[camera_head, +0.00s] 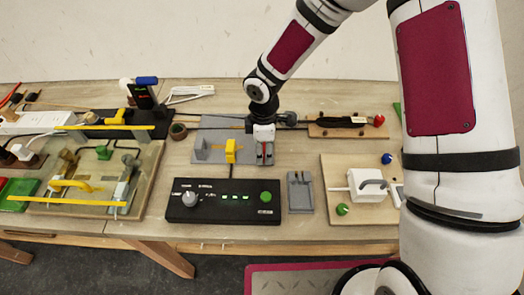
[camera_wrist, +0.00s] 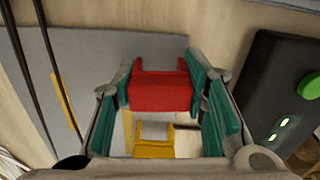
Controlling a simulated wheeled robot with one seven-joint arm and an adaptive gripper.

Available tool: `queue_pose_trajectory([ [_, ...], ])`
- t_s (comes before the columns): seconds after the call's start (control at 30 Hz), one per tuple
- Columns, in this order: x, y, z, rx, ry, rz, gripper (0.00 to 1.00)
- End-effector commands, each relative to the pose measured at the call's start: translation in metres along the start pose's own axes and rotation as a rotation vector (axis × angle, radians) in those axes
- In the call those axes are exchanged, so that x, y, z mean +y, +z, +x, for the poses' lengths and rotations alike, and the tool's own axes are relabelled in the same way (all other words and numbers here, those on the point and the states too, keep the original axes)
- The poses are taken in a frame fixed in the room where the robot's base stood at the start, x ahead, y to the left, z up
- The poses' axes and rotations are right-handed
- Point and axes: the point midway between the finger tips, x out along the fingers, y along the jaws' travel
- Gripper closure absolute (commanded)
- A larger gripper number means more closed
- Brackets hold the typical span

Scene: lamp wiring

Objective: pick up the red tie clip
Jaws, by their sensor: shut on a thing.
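The red tie clip (camera_wrist: 160,94) shows in the wrist view between the two green-padded fingers of my gripper (camera_wrist: 161,84). The fingers are shut on its sides. In the head view my gripper (camera_head: 264,152) points down over the right part of a grey fixture (camera_head: 207,155). Only small red bits show there, and I cannot tell whether the clip touches the fixture.
A yellow clip (camera_head: 231,150) stands on the fixture just left of my gripper. A black control box (camera_head: 215,212) lies in front. A small grey holder (camera_head: 300,192) and a wooden board with a white switch (camera_head: 367,185) are to the right. Dark cables run behind.

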Motion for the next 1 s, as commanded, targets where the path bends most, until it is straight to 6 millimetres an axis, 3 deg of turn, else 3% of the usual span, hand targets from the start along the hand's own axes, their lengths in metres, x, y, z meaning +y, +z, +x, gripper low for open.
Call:
queue_pose_trajectory([
  [0.37,0.001,0.000,-0.007,0.000,0.002,0.001,0.82],
  [0.6,0.002,0.000,-0.035,0.001,0.005,0.001,0.82],
  [1.0,-0.083,0.031,-0.044,-0.003,-0.001,0.000,0.82],
])
